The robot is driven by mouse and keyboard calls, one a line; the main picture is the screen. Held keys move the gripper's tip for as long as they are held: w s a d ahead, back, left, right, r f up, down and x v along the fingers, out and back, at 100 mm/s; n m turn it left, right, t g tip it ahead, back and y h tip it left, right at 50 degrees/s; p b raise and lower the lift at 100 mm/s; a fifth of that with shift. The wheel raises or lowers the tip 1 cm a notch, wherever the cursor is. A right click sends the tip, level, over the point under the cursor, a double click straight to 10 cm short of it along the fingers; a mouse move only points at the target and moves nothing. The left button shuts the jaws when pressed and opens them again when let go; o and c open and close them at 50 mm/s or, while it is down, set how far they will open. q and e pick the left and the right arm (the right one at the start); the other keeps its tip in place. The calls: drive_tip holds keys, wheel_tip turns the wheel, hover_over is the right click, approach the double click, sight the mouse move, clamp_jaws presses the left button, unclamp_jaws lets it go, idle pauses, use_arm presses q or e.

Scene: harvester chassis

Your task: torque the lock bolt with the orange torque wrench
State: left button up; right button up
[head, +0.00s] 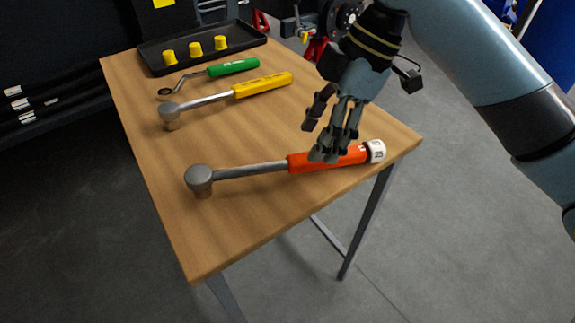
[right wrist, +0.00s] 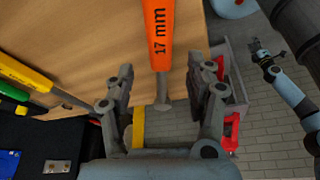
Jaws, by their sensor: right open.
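The orange torque wrench (head: 330,159) lies on the wooden table, with its round grey head (head: 199,179) at the left and a white marked end at the right. My right gripper (head: 322,152) is open over its orange handle. In the right wrist view the handle (right wrist: 160,40), marked "17 mm", runs between the spread fingers of my right gripper (right wrist: 162,78). I cannot tell whether the fingers touch it. What looks like my left gripper (right wrist: 261,52) shows small at the right of that view, too small to read. I cannot make out the lock bolt.
A yellow-handled wrench (head: 262,85) and a green-handled wrench (head: 233,67) lie farther back on the table (head: 240,225). A black tray (head: 250,42) holding yellow caps (head: 195,49) stands at the back edge. The near left tabletop is clear.

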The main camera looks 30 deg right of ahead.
sight(305, 157)
drive_tip(key=b+x, duration=0.1)
drive_tip(key=x, duration=0.4)
drive_tip(key=shift+f, duration=0.2)
drive_tip(key=shift+c, duration=0.3)
clamp_jaws()
drive_tip(key=shift+r, duration=0.1)
